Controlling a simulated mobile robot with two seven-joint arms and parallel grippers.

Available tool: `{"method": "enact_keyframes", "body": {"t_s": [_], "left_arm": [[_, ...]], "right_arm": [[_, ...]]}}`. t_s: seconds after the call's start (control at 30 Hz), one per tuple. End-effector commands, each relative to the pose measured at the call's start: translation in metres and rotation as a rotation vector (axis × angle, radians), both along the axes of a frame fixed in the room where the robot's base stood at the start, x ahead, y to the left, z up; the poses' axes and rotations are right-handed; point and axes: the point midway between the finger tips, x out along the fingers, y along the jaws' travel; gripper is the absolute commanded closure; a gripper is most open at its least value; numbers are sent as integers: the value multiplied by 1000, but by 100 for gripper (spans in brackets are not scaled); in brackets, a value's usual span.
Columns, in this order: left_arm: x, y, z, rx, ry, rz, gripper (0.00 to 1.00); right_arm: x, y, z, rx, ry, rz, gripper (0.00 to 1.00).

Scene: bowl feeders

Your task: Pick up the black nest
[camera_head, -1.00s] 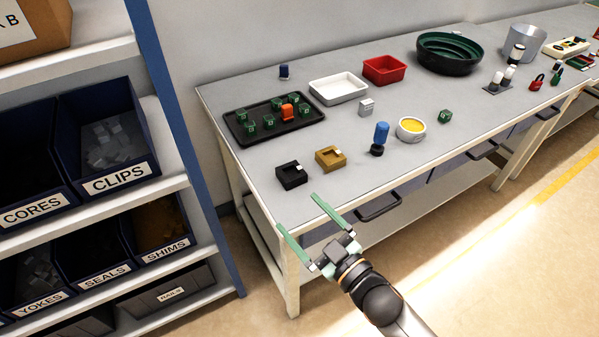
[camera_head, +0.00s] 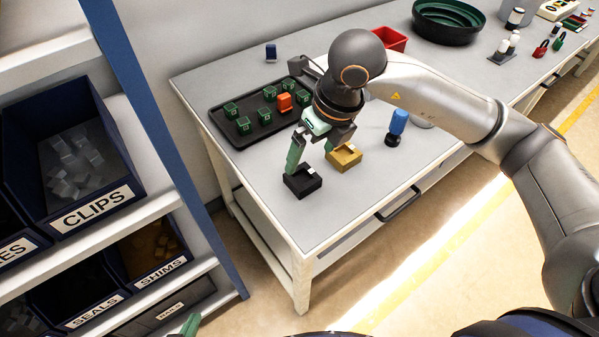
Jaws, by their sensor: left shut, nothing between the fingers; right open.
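The black nest (camera_head: 302,182), a small square block with a recess on top, sits near the table's front left corner. My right gripper (camera_head: 311,160) reaches down over it from behind, fingers apart. One green finger comes down at the nest's back left edge; whether it touches is unclear. The other finger is partly hidden by the gripper body, near the gap between the black nest and the gold nest (camera_head: 344,157). Nothing is visibly held. Only a green fingertip of my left gripper (camera_head: 189,325) shows at the bottom edge, well away from the table.
A dark tray (camera_head: 222,123) with several green cubes and an orange part lies behind the nest. A blue-topped peg (camera_head: 397,127) stands to the right. My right arm hides the white tray and part of the table. A bin shelf (camera_head: 175,235) stands close on the left.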

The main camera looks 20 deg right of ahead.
Motion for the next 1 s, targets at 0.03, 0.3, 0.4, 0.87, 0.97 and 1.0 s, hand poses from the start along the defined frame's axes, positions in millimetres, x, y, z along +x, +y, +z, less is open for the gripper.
{"method": "enact_keyframes", "body": {"t_s": [0.03, 0.3, 0.4, 0.87, 0.97, 1.0], "left_arm": [[0, 0, -1, 0, 0, 0, 100], [0, 0, 2, 0, 1, -1, 100], [-1, 0, 3, 0, 1, -1, 100], [-1, 0, 11, 0, 2, -1, 100], [-1, 0, 11, 0, 2, 0, 100], [-1, 0, 11, 0, 2, 0, 100]], "right_arm": [[4, -7, 2, -30, -17, -17, 0], [17, -10, -34, -56, -27, -34, 0], [21, -8, -50, -55, -27, -31, 0], [32, 2, -100, -53, -26, -31, 0], [35, 3, -110, -53, -28, -32, 0], [36, 4, -112, -52, -29, -31, 0]]}}
